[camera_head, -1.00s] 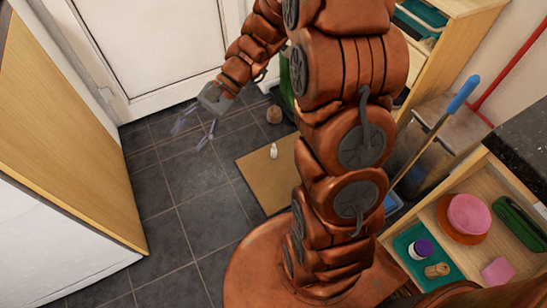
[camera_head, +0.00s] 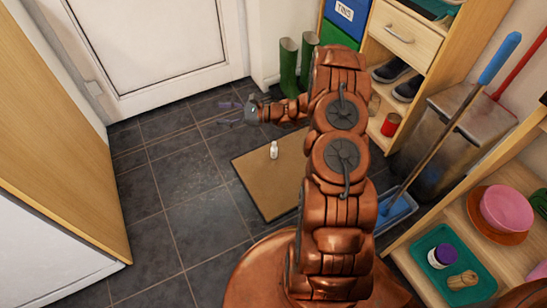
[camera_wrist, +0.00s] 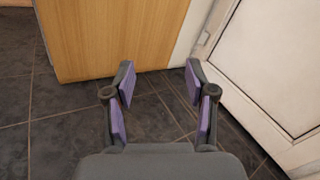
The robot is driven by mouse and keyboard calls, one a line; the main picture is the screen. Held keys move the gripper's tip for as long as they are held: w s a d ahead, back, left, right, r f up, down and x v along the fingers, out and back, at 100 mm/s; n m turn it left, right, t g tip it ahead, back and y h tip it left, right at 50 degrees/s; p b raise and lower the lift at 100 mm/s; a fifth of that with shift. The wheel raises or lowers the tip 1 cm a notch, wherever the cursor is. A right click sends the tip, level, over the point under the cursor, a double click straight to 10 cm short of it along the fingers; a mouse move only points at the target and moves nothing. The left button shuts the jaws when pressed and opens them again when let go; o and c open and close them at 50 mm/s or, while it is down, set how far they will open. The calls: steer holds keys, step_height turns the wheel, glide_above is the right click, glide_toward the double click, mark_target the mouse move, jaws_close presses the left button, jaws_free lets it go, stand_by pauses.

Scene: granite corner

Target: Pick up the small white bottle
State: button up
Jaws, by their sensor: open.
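The small white bottle (camera_head: 273,150) stands upright on a brown mat (camera_head: 262,190) on the floor in the head view. My gripper (camera_head: 231,112) is beyond the bottle and to its left in the head view, apart from it and pointing left. In the wrist view my gripper (camera_wrist: 160,85) is open, with nothing between its purple-padded fingers. The bottle does not show in the wrist view.
A wooden cabinet (camera_wrist: 110,40) and a white door (camera_wrist: 275,60) stand ahead in the wrist view. Green boots (camera_head: 289,68) are by the door. Shelves with a red can (camera_head: 390,124) and a bin (camera_head: 455,130) are at right. Tiled floor left of the mat is clear.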

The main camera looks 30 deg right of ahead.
steer(key=w+d+f+m+t+h+b, duration=0.1)
steer(key=d+f+m+t+h+b, duration=0.2)
steer(key=d+f, duration=0.5)
steer(key=d+f+m+t+h+b, duration=0.2)
steer(key=d+f+m+t+b, duration=0.15)
steer(key=f, duration=0.85)
steer(key=m+h+b, duration=0.5)
steer(key=m+h, duration=0.1)
steer(key=h, duration=0.1)
glide_toward(275, 148)
steer(key=w, duration=0.1)
steer(key=w+f+t, duration=0.1)
steer(key=w, duration=0.1)
steer(key=shift+w+a, duration=0.1)
steer(key=shift+a, duration=0.1)
steer(key=shift+w+d+f+b, duration=0.1)
steer(key=shift+w+f+b, duration=0.05)
steer(key=shift+b, duration=0.2)
steer(key=shift+w, duration=0.3)
steer(key=shift+w+a+b, duration=0.25)
steer(key=shift+w+b, duration=0.75)
steer(key=shift+w, duration=0.4)
steer(key=shift+w+a+b, duration=0.2)
steer(key=shift+w+b, duration=0.8)
steer(key=shift+w, duration=1)
steer(key=shift+a, duration=0.1)
jaws_close()
